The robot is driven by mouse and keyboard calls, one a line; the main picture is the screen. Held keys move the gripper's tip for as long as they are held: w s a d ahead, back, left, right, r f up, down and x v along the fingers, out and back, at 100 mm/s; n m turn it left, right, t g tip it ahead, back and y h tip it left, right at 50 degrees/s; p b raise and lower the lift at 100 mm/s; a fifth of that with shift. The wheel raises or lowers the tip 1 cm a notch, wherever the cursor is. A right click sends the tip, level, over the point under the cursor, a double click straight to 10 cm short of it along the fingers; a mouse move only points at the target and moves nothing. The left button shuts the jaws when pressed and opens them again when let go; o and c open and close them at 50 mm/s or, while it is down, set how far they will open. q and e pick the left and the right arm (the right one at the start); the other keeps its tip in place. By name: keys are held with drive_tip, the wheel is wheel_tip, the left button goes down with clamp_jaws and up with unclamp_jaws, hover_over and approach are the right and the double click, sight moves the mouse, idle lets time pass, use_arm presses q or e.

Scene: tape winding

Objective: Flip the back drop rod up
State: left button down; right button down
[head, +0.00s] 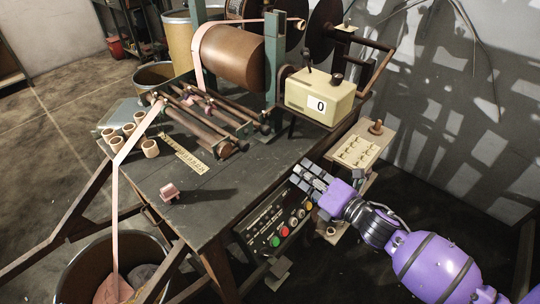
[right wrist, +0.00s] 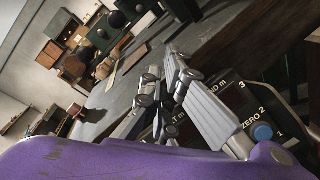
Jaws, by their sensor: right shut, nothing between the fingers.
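A set of dark brown rods (head: 228,113) lies in a frame on the table, in front of the large brown drum (head: 235,57). I cannot tell which of them is the back drop rod. Pink tape (head: 120,158) passes over the left end of this frame. My right gripper (head: 304,177) is shut and empty at the table's right front edge, above the button panel and well apart from the rods. It also shows in the right wrist view (right wrist: 163,85), with the panel behind it. My left gripper is not in view.
A cream counter box reading 0 (head: 320,98) stands right of the rods. A button panel (head: 280,222) is at the front side. The table's front middle is mostly clear.

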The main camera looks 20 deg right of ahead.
drive_tip(key=n, duration=0.3)
drive_tip(key=a+r+n+y, duration=0.1)
drive_tip(key=n, duration=0.3)
drive_tip(key=r+n+y, duration=0.1)
drive_tip(key=n, duration=0.2)
drive_tip(key=shift+s+a, duration=0.3)
drive_tip(key=shift+w, duration=0.15)
drive_tip(key=p+x, duration=0.1)
drive_tip(key=x, duration=0.8)
drive_tip(key=shift+w+a, duration=0.3)
